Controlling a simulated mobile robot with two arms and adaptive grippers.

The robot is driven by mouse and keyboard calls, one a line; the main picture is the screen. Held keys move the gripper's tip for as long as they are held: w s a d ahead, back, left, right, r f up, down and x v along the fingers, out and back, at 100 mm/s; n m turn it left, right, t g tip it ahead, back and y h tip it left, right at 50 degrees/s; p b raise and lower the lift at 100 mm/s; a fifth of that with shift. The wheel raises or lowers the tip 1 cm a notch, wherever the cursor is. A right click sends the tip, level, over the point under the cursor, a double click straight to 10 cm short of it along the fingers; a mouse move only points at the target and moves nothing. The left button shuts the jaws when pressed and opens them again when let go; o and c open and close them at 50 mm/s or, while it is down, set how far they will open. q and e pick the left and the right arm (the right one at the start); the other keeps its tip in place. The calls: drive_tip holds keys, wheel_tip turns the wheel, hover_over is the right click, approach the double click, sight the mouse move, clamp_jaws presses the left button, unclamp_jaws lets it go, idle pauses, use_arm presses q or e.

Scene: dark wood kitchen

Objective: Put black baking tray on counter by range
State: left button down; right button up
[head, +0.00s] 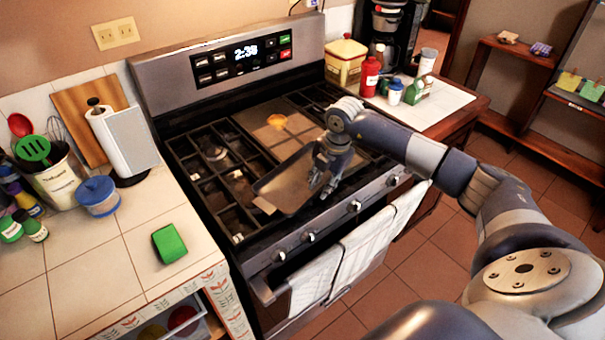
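A dark baking tray (285,187) lies over the front middle of the range top (221,196), a little tilted in the picture. My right gripper (322,188) reaches in from the right and is at the tray's right edge, fingers pointing down. The fingers overlap the tray's rim, and I cannot tell whether they are closed on it. The tiled counter (112,262) is left of the range, and another counter (436,103) is to its right. My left gripper is not in view.
The left counter holds a green sponge (169,243), a blue-lidded container (98,196), a paper towel roll (128,141) and a utensil crock (58,181). Its front part is mostly clear. The right counter holds a red bottle (370,77), a yellow canister (345,62) and a coffee maker (388,30).

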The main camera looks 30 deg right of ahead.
drive_tip(key=shift+w+f, duration=0.15)
drive_tip(key=shift+f, duration=0.55)
clamp_jaws()
drive_tip(key=shift+r, duration=0.2)
